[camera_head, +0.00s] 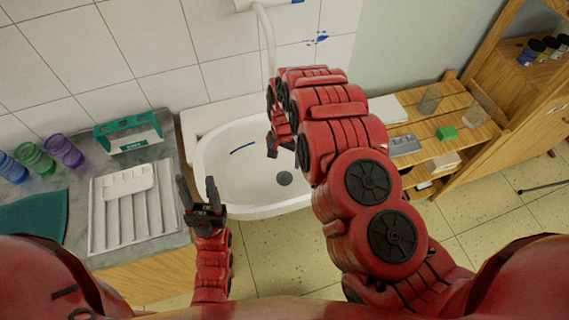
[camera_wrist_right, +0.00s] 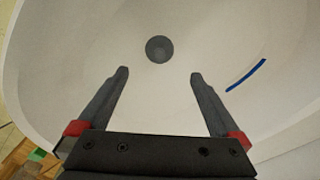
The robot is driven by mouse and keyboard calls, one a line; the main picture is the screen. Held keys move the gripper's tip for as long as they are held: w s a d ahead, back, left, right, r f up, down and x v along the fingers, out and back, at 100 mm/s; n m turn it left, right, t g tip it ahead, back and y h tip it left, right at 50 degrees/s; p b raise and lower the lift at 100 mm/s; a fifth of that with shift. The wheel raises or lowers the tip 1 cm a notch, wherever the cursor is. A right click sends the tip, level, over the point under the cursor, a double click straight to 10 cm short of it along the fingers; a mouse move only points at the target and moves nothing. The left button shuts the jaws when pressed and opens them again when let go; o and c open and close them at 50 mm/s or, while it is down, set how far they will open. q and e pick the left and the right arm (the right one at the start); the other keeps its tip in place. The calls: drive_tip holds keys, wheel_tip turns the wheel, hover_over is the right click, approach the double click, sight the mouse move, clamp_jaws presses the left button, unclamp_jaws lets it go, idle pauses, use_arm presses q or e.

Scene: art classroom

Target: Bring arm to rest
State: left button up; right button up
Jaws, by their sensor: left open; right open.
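My right arm (camera_head: 345,140) is raised and reaches out over the white sink (camera_head: 225,172). My right gripper (camera_head: 274,142) is above the sink basin, partly hidden by its own arm in the head view. In the right wrist view, my right gripper (camera_wrist_right: 158,78) is open and empty, with the sink's round drain (camera_wrist_right: 159,49) beyond its fingertips. My left gripper (camera_head: 198,186) is open and empty, pointing up between the counter's edge and the sink.
A blue stroke (camera_wrist_right: 246,75) marks the basin. The counter at left holds a ribbed white tray (camera_head: 107,219), a green-and-white holder (camera_head: 128,133) and several coloured cups (camera_head: 35,158). A wooden shelf (camera_head: 405,128) with jars stands at right. The tiled floor (camera_head: 470,185) is open at lower right.

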drive_tip(key=shift+s+r, duration=0.1)
drive_tip(key=shift+r, duration=0.45)
